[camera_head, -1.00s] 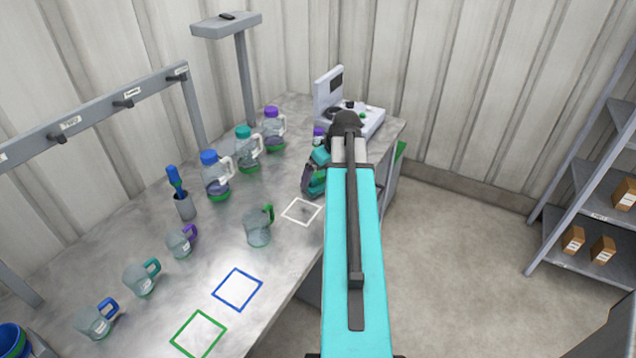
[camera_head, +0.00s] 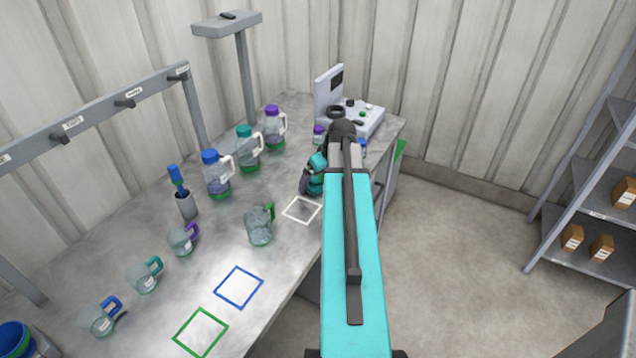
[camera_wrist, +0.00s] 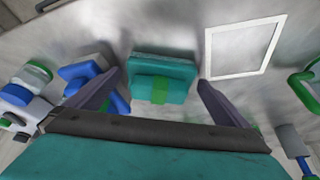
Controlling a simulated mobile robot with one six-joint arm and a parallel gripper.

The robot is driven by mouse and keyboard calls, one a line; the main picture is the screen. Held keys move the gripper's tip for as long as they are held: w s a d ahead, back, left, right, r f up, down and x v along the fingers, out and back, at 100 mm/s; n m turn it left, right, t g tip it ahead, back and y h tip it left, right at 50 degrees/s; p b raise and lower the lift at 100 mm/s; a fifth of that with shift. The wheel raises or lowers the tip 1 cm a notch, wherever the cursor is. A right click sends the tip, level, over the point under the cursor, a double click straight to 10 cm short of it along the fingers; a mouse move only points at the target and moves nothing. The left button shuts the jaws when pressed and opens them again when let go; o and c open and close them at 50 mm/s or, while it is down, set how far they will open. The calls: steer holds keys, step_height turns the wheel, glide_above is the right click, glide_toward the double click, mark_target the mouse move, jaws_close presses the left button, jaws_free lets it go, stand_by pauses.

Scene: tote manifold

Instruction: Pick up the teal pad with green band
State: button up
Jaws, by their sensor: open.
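The teal pad with green band (camera_wrist: 175,68) lies flat on the grey bench in the wrist view. Its green band crosses the middle of its near side. My gripper (camera_wrist: 160,78) is open, with one dark finger to the left of the pad and one to the right. Gaps show between the pad and both fingers, and nothing is held. How high the fingertips are above the bench is hard to tell.
A blue-banded object (camera_wrist: 80,70) sits close by the left finger. A white square outline (camera_head: 302,209) is on the bench to the right of the pad in the wrist view. A green-handled jug (camera_head: 260,224), several bottles and a grey device (camera_head: 365,118) stand around.

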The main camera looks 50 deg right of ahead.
steer(key=c, duration=1.2)
steer(key=shift+r, duration=0.2)
steer(key=shift+r+b, duration=0.8)
steer(key=shift+r, duration=0.8)
steer(key=s+b, duration=0.3)
steer(key=s, duration=0.2)
steer(key=s+a+b, duration=0.1)
steer(key=s+b, duration=0.2)
steer(key=s, duration=0.2)
steer(key=s+r+b, duration=0.1)
steer(key=s+b, duration=0.2)
steer(key=s, duration=0.2)
steer(key=shift+s+a+b, duration=0.2)
steer(key=shift+s+b, duration=0.1)
steer(key=shift+s+r, duration=0.2)
